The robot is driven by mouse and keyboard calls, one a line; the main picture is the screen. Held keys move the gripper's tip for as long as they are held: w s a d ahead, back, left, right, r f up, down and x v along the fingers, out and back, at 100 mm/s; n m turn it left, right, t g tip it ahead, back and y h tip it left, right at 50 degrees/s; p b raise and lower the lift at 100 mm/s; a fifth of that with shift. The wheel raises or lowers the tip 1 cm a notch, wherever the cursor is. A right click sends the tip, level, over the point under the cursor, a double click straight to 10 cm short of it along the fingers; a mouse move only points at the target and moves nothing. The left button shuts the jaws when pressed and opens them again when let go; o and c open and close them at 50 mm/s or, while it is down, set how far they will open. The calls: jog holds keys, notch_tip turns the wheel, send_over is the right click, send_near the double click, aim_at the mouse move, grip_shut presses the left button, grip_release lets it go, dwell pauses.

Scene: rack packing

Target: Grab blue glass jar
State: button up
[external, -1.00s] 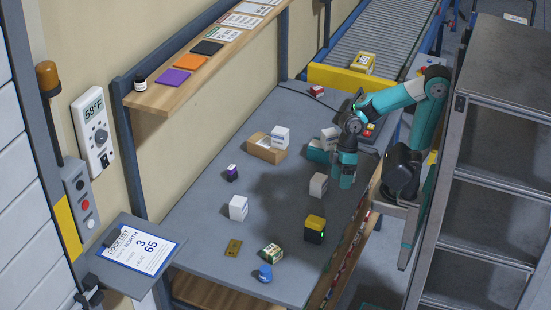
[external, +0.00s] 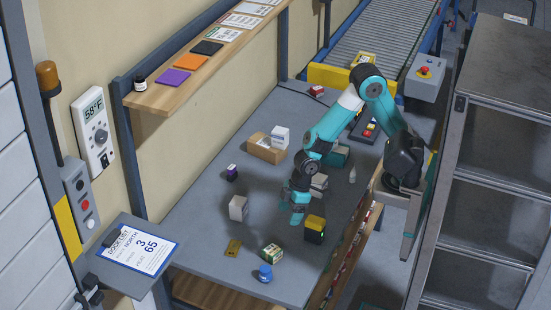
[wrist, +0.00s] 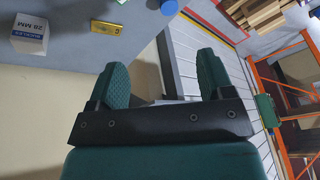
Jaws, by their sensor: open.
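The blue glass jar (external: 265,273) stands at the near end of the grey table, beside a green-and-white box. In the wrist view a blue round thing (wrist: 168,6), likely the jar, is cut off at the top edge. My gripper (external: 298,215) hangs over the table's middle, behind and to the right of the jar and well apart from it. In the wrist view its two green fingers (wrist: 163,85) are spread with nothing between them.
A green-and-white box (external: 271,253) and a yellow-topped black box (external: 315,229) stand near the jar. A brass plate (external: 233,247) lies to its left. A white box (external: 238,208) stands left of my gripper. The table's front edge is close to the jar.

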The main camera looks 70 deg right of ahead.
jog(key=n, duration=0.1)
send_near(266, 268)
jog(key=shift+t, duration=0.3)
jog(key=p+x, duration=0.3)
jog(key=x, duration=0.2)
jog(key=shift+s, duration=0.1)
jog(key=shift+s+p+x, duration=0.1)
jog(key=shift+p+x, duration=0.55)
jog(key=shift+x, duration=0.8)
jog(key=shift+s+p+x, duration=0.15)
jog(key=shift+p+x, duration=0.45)
jog(key=shift+x, duration=0.85)
jog(key=shift+f, duration=0.1)
jog(key=shift+c, duration=0.2)
jog(key=c, duration=1)
